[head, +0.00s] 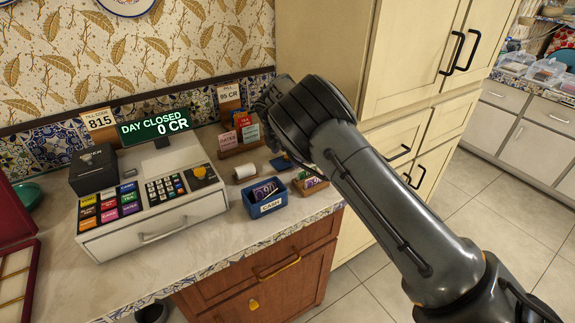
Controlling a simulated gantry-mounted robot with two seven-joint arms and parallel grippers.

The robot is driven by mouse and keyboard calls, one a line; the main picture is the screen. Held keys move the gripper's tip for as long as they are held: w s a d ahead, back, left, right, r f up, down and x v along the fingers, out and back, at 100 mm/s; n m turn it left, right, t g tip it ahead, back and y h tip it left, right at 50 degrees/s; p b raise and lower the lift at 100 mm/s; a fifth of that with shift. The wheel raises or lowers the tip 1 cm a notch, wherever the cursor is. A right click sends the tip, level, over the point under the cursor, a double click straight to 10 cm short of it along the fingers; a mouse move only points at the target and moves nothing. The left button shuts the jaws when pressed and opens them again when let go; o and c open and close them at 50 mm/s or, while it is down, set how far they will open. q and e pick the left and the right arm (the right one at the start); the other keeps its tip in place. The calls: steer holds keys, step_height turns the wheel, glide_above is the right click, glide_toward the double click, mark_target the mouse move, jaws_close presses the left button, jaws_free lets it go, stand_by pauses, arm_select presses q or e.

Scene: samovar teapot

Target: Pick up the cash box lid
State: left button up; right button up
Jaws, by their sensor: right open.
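The open blue cash box (267,208), labelled "CASH", stands on the counter with purple notes (264,190) inside. A small dark blue flat piece (281,163), which looks like the cash box lid, lies on the counter behind and right of the box, apart from it. My right gripper (270,104) is open above the back of the counter, beyond and above this piece. Its fingers are mostly hidden behind my wrist, and I see nothing held. My left gripper is out of view.
The cash register (150,205) stands left of the box, with a white roll (244,172) between them. A wooden card holder (240,148) stands behind. A wooden tray of notes (309,183) sits right of the box by the counter edge. Tall cabinets (410,80) rise behind my right arm.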

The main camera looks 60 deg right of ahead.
steer(key=shift+f, duration=0.3)
steer(key=c, duration=1.1)
steer(key=shift+r, duration=0.1)
